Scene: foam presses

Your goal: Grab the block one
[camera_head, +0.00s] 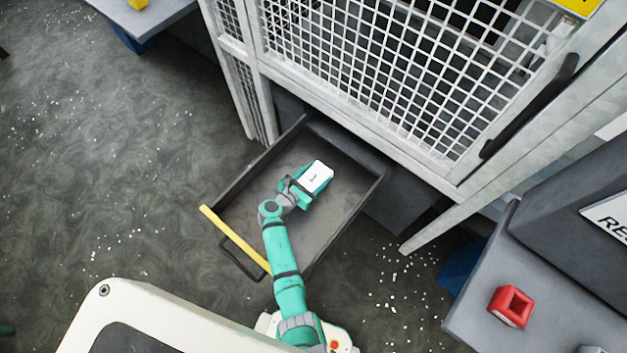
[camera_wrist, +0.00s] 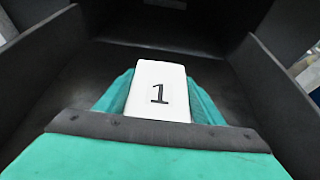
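Block one is a white block with a black "1" on its face (camera_wrist: 158,92). In the head view, the white block (camera_head: 317,176) is inside the open drawer's outline, at the end of my arm. My gripper (camera_wrist: 160,98) has a green finger along each side of the block, with no clear gap between. It looks shut on the block. The gripper also shows in the head view (camera_head: 308,186), over the drawer. The block's underside is hidden, so I cannot tell whether it touches the drawer floor.
The dark drawer (camera_head: 240,195) with a yellow front edge is pulled out below a white mesh cage (camera_head: 370,60). Its walls surround my gripper. A red block (camera_head: 510,306) sits on a grey table at right. A yellow block (camera_head: 138,4) is on a table at top left.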

